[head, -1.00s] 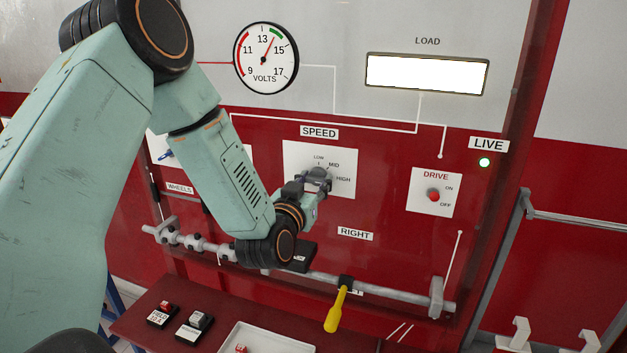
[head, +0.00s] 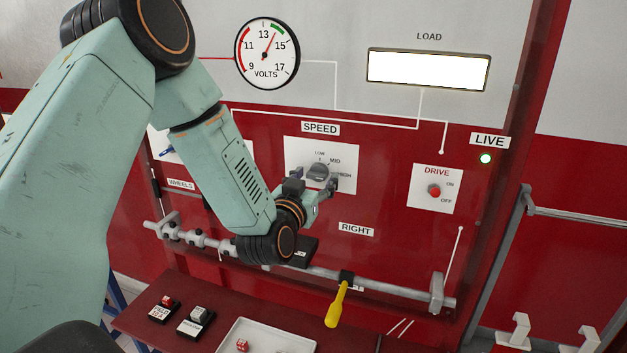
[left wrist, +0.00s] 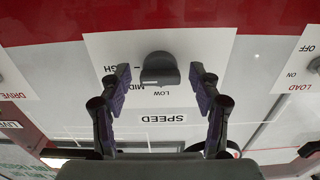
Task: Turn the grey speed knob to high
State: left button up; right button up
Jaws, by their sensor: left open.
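The grey speed knob (head: 318,172) sits on a white plate (head: 346,150) marked LOW, MID and HIGH, under the SPEED label. It also shows in the left wrist view (left wrist: 160,69), where the labels are upside down. Its ridge seems to slant toward MID in the head view, but its exact setting is hard to read. My left gripper (head: 315,182) is open at the plate, with one finger on each side of the knob. In the left wrist view the fingertips (left wrist: 160,78) stand apart from the knob with gaps on both sides. My right gripper is not in view.
The DRIVE switch (head: 434,190) is to the right, below a green LIVE light (head: 485,158). A grey rail (head: 395,293) with a yellow-handled tool (head: 337,306) runs below. A red shelf holds small labelled blocks and a white tray (head: 262,326).

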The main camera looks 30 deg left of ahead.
pick_arm(q)
jog(key=shift+s, duration=0.1)
jog(key=v, duration=1.1)
jog(key=shift+s+d, duration=0.2)
jog(key=shift+s, duration=0.2)
jog(key=s+d+f+g+h+b, duration=0.1)
jog(key=s+d+f+g+b, duration=0.15)
jog(key=f, duration=0.65)
jog(key=s+d+f+g+h+b, duration=0.2)
jog(key=f+g, duration=0.2)
jog(key=f, duration=0.4)
jog(key=s+d+f+g+h+b, duration=0.1)
jog(key=s+d+f+g+b, duration=0.15)
jog(key=f, duration=0.65)
jog(key=s+d+f+m+g+b, duration=0.1)
jog(key=s+f+g+b, duration=0.3)
jog(key=s+f, duration=0.7)
jog(key=s+d+f+m+g+b, duration=0.1)
jog(key=s+f+g+b, duration=0.3)
jog(key=s+f+b, duration=0.4)
notch_tip(320, 180, down, 8)
jog(key=s+d, duration=0.1)
jog(key=s, duration=0.1)
jog(key=shift+s+d+r+g+b, duration=0.2)
jog(key=shift+s+g+b, duration=0.1)
jog(key=shift+s+b, duration=0.1)
